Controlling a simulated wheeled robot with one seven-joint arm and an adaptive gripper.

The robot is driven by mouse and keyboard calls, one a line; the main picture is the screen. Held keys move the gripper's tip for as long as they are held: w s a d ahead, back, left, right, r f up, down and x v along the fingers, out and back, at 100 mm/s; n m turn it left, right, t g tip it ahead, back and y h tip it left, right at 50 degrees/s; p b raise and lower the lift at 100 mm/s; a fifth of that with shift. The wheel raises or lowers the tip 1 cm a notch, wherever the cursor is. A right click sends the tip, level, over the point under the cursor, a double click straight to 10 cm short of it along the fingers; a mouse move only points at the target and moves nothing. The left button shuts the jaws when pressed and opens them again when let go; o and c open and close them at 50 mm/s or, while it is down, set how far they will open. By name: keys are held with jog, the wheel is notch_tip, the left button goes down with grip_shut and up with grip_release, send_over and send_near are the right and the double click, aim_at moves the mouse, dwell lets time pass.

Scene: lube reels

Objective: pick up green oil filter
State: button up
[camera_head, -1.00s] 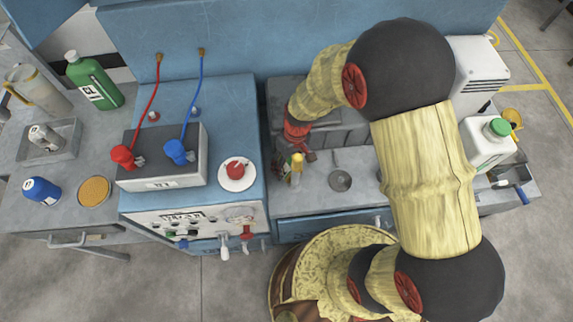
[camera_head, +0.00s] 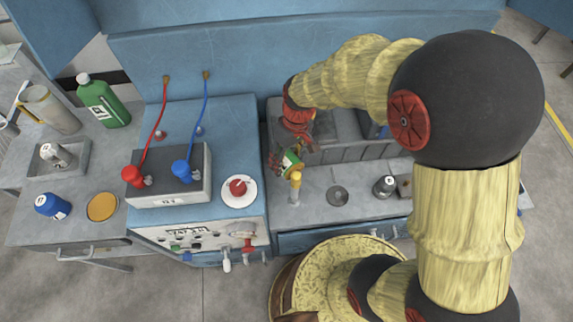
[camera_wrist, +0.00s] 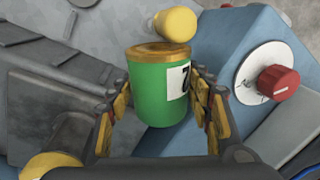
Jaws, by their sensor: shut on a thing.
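The green oil filter is a short green can with a gold end and a white label. In the wrist view the filter (camera_wrist: 155,95) sits between both fingers of my gripper (camera_wrist: 160,112), which press against its sides. In the head view the green filter (camera_head: 289,163) is small and tilted in my gripper (camera_head: 285,158), above the grey bench to the right of the blue cabinet. My gripper is shut on it. Part of the filter is hidden behind the fingers.
A yellow post (camera_head: 295,188) stands just below the filter; its rounded top (camera_wrist: 176,23) is close to the filter's gold end. The blue cabinet with a red knob (camera_head: 238,188) is at left. A small grey can (camera_head: 385,186) stands on the bench at right.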

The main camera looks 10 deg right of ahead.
aim_at(287, 156)
notch_tip(287, 156, up, 13)
jog(key=p, duration=0.3)
jog(key=shift+f, duration=0.2)
